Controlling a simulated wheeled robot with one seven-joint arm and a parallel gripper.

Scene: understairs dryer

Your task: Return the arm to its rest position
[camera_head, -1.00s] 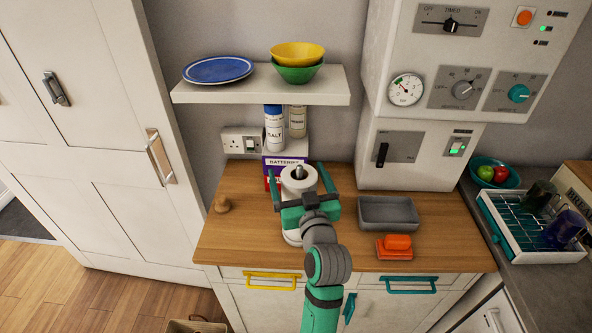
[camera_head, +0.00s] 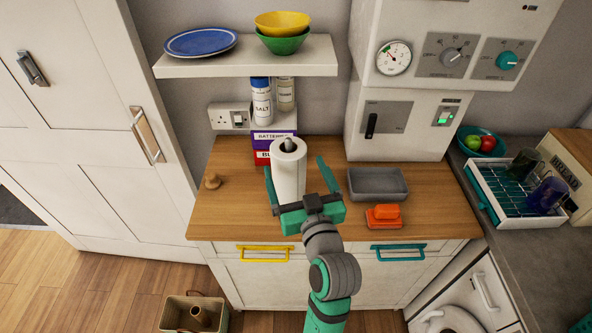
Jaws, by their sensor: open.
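My gripper (camera_head: 297,183) is open, its two teal fingers pointing away from me over the wooden counter (camera_head: 232,207). A white paper towel roll (camera_head: 289,168) stands upright on the counter just beyond my gripper. The fingers show to the left and right of the roll in this view. I cannot tell whether they touch it. My teal and grey arm (camera_head: 331,270) reaches in from the bottom and is bent in front of the drawers. The foot of the roll is hidden behind my gripper.
A grey tray (camera_head: 377,197) and an orange dish (camera_head: 384,223) are right of my gripper. A shelf (camera_head: 215,65) with bowls overhangs the back. A bin (camera_head: 172,317) stands on the floor. A dish rack (camera_head: 481,180) is at right.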

